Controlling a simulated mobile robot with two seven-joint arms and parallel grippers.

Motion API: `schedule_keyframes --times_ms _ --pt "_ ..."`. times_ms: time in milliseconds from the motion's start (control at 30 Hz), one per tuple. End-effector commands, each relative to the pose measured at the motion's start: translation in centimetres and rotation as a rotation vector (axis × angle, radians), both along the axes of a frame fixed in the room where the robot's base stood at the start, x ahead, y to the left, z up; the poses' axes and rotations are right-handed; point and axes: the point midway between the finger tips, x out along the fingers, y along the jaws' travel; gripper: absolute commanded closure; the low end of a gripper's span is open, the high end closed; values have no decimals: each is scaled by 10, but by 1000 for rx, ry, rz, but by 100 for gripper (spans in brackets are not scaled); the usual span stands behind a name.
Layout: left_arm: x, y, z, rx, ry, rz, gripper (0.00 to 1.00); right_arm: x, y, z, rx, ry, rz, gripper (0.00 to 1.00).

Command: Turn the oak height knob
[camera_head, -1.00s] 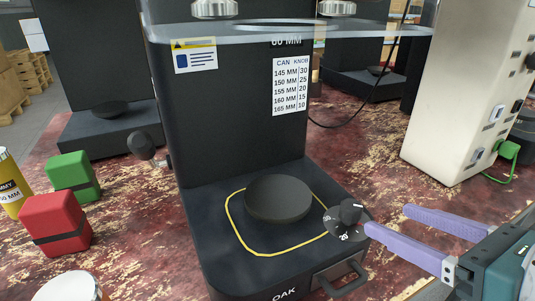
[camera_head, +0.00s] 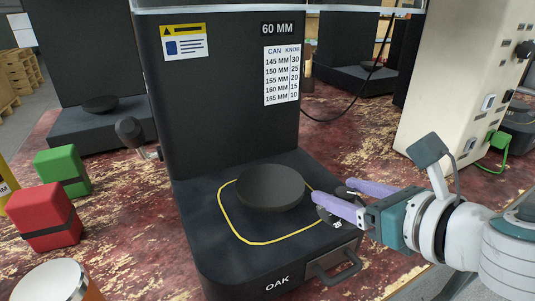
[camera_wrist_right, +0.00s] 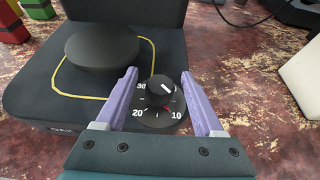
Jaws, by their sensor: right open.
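The oak machine (camera_head: 225,262), a dark seamer base with an OAK label, stands in the middle of the head view. Its black height knob (camera_wrist_right: 156,86) sits on a round dial with 30, 20 and 10 marked, at the base's right front corner. A white line shows on the knob's top. In the head view the knob is mostly hidden by my fingers. My right gripper (camera_head: 336,191) is open, and its purple fingers stand on either side of the knob in the right wrist view (camera_wrist_right: 158,76). I cannot tell whether they touch it. My left gripper is not in view.
A card (camera_head: 281,75) on the machine pairs can sizes with knob numbers; a placard (camera_head: 281,29) reads 60 MM. A round plate (camera_head: 270,187) lies inside a yellow outline. Red (camera_head: 45,217) and green (camera_head: 62,171) blocks stand left. A drawer handle (camera_head: 340,268) juts out in front.

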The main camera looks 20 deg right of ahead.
Motion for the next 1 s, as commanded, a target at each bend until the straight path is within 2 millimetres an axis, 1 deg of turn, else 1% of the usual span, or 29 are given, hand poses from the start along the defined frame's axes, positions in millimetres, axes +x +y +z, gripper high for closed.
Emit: schedule_keyframes --times_ms 133,733,767,1000 --pt "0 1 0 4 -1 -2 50 0 0 0 0 0 0 30" --pt "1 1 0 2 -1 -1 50 0 0 0 0 -1 0 98" --pt "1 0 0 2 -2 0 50 0 0 1 0 -1 0 100" --pt "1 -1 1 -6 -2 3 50 0 0 1 1 -1 -3 100"
